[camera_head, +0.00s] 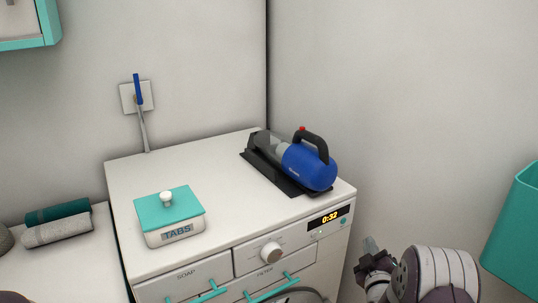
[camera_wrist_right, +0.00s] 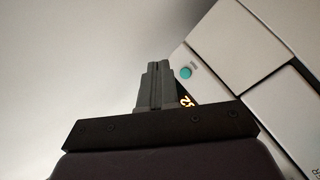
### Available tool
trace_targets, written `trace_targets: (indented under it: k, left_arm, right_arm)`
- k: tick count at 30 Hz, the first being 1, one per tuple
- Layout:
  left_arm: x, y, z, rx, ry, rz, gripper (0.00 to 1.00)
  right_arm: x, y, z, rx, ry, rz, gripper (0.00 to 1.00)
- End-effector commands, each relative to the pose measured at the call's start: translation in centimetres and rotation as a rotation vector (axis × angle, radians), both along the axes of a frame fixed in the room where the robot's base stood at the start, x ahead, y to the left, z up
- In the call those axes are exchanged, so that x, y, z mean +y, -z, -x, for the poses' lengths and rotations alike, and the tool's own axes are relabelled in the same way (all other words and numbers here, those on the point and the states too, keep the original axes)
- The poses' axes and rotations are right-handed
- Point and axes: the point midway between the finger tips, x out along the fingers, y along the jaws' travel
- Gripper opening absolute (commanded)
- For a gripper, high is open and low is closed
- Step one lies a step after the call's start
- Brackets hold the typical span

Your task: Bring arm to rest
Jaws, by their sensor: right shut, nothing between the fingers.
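My right gripper (camera_head: 371,247) is at the lower right of the head view, beside the right front corner of the white washing machine (camera_head: 232,154). In the right wrist view its two fingers (camera_wrist_right: 154,84) are pressed together with nothing between them. The machine's display (camera_head: 329,217) reads 0:32 in the head view; in the wrist view the fingers partly hide it. My gripper appears apart from the machine. My left gripper is in neither view.
On the machine stand a blue hand vacuum (camera_head: 309,167) in a dark dock and a white TABS box (camera_head: 172,234) with a teal lid. Rolled towels (camera_head: 57,229) lie at left. A teal bin (camera_head: 514,240) is at the right edge. A wall closes the back.

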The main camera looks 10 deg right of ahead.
Motion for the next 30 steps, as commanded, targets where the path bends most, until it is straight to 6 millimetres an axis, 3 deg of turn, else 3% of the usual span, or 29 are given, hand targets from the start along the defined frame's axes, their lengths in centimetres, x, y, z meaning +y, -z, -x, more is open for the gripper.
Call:
trace_targets:
  k: [2,4,7,9,12,15,18,20,30]
  left_arm:
    - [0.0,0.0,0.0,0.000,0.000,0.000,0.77]
    - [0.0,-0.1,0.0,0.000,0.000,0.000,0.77]
    - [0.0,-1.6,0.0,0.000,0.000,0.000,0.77]
    - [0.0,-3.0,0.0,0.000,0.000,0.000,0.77]
    - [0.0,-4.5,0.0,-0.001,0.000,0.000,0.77]
    - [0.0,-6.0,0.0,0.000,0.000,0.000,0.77]
    - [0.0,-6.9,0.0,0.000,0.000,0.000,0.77]
    - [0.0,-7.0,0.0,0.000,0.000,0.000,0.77]
    - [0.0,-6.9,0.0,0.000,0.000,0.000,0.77]
  right_arm:
    - [0.0,3.6,0.8,0.135,0.019,-0.130,0.00]
    - [0.4,7.9,3.1,0.356,0.082,-0.336,0.00]
    - [4.0,9.7,9.0,0.722,0.222,-0.649,0.00]
    - [7.9,8.1,14.5,0.960,0.339,-0.805,0.00]
    - [12.3,4.4,21.3,1.195,0.464,-0.899,0.00]
    - [15.2,0.3,25.4,1.312,0.487,-0.892,0.00]
    - [17.0,-2.5,25.2,1.288,0.401,-0.848,0.00]
    - [17.5,-3.0,24.7,1.278,0.376,-0.836,0.00]
    - [17.8,-2.9,24.6,1.282,0.364,-0.825,0.00]
